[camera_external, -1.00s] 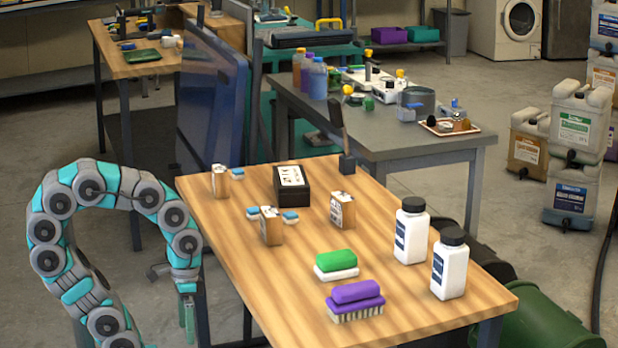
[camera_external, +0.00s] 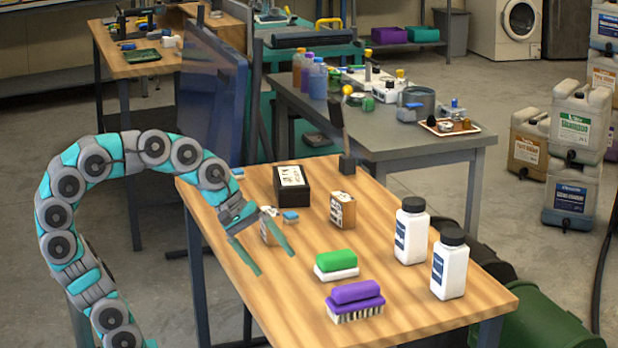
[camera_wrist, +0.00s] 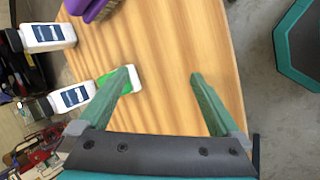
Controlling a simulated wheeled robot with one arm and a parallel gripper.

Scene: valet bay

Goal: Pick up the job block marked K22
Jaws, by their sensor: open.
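My gripper (camera_external: 276,263) is open and empty above the left part of the wooden table (camera_external: 285,315). In the wrist view its two green fingers (camera_wrist: 160,75) are spread apart over bare wood. A wooden block (camera_external: 342,210) with dark markings stands upright near the table's middle. Another wooden block (camera_external: 268,230) stands just behind my gripper, partly hidden by it, with a blue-topped piece (camera_external: 291,216) beside it. A third block at the far left is now hidden behind my arm. The markings are too small to read, so I cannot tell which block is K22.
A black box (camera_external: 291,198) with a white label sits at the back. A green-topped brush (camera_external: 336,262), a purple brush (camera_external: 355,295) and two white bottles (camera_external: 411,235) (camera_external: 449,268) stand toward the right front. The bare wood at front left is free.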

